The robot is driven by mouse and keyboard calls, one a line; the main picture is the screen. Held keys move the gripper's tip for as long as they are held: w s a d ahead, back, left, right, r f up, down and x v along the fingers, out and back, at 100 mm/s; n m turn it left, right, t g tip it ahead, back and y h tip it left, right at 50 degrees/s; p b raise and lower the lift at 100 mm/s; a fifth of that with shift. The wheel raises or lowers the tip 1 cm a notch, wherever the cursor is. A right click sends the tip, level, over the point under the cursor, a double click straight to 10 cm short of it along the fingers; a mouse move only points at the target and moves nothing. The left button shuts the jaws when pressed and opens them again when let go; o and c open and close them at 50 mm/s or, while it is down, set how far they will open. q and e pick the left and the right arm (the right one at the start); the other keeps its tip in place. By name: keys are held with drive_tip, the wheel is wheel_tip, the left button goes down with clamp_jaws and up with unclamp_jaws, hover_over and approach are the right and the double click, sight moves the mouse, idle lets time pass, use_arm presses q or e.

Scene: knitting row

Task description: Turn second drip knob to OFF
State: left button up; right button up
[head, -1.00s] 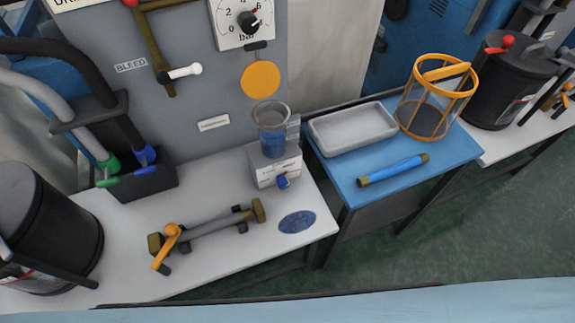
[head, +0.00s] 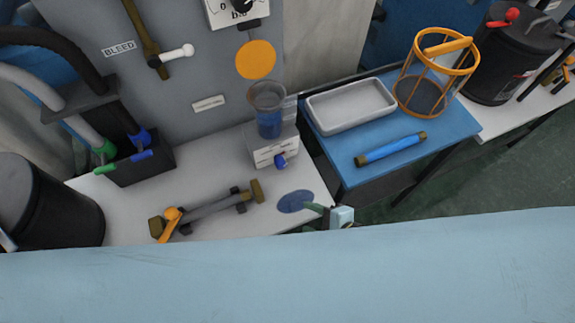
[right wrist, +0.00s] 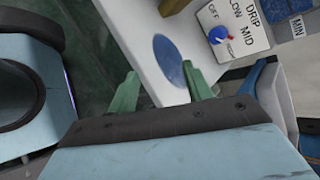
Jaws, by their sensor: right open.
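The drip knob (head: 280,160) is small and blue, on the front of a white box (head: 262,155) under a clear cup (head: 268,108) of blue liquid. In the right wrist view the knob (right wrist: 219,35) sits on a panel marked DRIP, OFF, LOW and MID; its white and red pointer end is turned to the lower right, away from OFF. I see no other drip knob clearly. My right gripper (right wrist: 160,76) is open and empty, its green fingers apart, short of the knob. In the head view it (head: 327,212) is at the bench's front right corner. My left gripper is out of view.
A pipe with an orange lever (head: 170,220) and a blue oval (head: 295,201) lie on the white bench (head: 222,173). A blue table (head: 350,174) at right holds a grey tray (head: 350,104), a blue tube (head: 390,149) and an orange-framed basket (head: 420,95).

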sight(283, 166)
drive_tip(key=w+r+m+t, duration=0.1)
drive_tip(key=m, duration=0.3)
drive_tip(key=r+m+t, duration=0.1)
drive_tip(key=m, duration=0.4)
drive_tip(key=w+r+m+t, duration=0.1)
drive_tip(key=m, duration=0.3)
drive_tip(key=shift+w+a+r+t, duration=0.2)
drive_tip(key=shift+w+a+t, duration=0.1)
drive_tip(key=shift+w+a, duration=0.1)
drive_tip(key=m, duration=0.4)
drive_tip(key=m+t+h, duration=0.1)
drive_tip(key=m, duration=0.1)
drive_tip(key=shift+w+d+r+m, duration=0.25)
drive_tip(key=shift+w+d+m, duration=0.15)
drive_tip(key=shift+w+m, duration=0.2)
drive_tip(key=shift+m, duration=0.1)
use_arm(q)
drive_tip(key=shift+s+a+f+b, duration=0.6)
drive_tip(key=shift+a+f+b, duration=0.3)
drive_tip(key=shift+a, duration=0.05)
use_arm(e)
drive_tip(key=x, duration=1.3)
drive_tip(key=shift+d, duration=0.1)
drive_tip(key=c, duration=1)
drive_tip(key=shift+o, duration=0.2)
